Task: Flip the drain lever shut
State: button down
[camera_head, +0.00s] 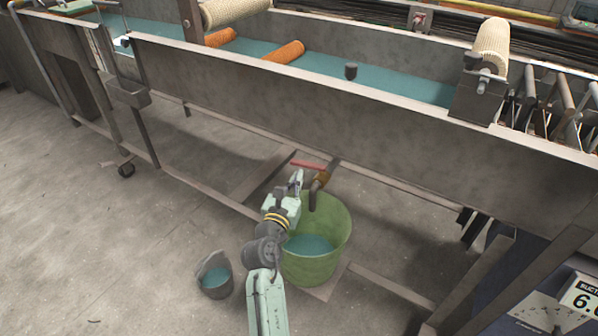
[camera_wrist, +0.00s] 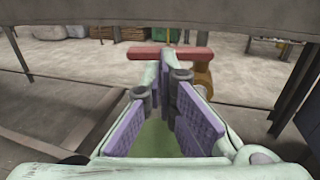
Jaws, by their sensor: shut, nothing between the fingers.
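The red drain lever (camera_head: 308,164) sits on a brass valve (camera_head: 323,176) under the tank's front wall. In the wrist view the red lever (camera_wrist: 146,53) lies crosswise just beyond my fingertips, with the valve (camera_wrist: 204,80) at its right. My gripper (camera_head: 298,175) is close to the lever in the head view. In the wrist view my gripper (camera_wrist: 168,72) is shut and empty, its purple-padded fingers converging toward the lever. I cannot tell whether the tips touch it.
A green bucket (camera_head: 336,245) holding blue-green liquid stands under the outlet. The long metal tank (camera_head: 230,102) overhangs the lever, and frame rails (camera_head: 385,290) run near the floor. Open floor (camera_head: 70,240) lies at left.

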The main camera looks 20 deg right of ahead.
aim_at(299, 165)
jog(key=shift+x, duration=1.55)
jog(key=shift+w+d+r+p, duration=0.25)
jog(key=shift+w+p, duration=0.4)
jog(key=shift+p, duration=0.55)
jog(key=shift+w+p, duration=0.25)
jog(key=shift+p, duration=0.1)
jog(key=shift+a, duration=0.15)
